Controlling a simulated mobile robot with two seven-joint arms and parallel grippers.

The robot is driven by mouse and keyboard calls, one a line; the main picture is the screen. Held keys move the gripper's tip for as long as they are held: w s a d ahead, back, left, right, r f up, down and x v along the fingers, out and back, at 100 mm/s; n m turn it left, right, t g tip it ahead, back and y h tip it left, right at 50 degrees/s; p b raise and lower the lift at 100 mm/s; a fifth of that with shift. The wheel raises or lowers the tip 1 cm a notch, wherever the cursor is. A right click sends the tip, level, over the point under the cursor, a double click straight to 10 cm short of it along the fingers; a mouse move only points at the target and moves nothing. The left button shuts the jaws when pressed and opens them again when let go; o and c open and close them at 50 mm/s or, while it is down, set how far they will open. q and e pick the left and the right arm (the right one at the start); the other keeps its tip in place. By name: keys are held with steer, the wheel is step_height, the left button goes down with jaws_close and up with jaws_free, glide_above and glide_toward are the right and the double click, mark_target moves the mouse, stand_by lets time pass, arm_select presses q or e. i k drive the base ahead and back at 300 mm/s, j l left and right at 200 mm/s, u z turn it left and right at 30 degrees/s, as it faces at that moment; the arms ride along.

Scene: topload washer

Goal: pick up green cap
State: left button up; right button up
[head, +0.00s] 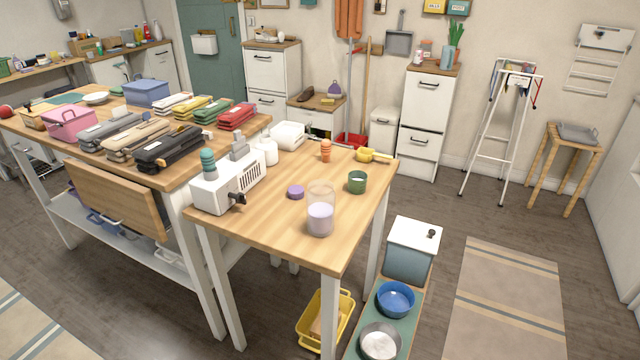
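A dark green cap (357,183), shaped like a small open cup, stands on the right part of the wooden table (270,239). A flat purple cap (295,192) lies further left. Neither of my grippers is in view.
A yellow scoop-like item (366,155) and an orange bottle-like item (326,151) stand behind the green cap. A white box-like device (228,183) occupies the table's left side. The tabletop right of and in front of the cap is clear.

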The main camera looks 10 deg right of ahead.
mark_target(357, 183)
steer(key=l+u, duration=0.4)
steer(key=l, duration=1.45)
steer(key=i+l, duration=0.15)
steer(key=l, duration=2.05)
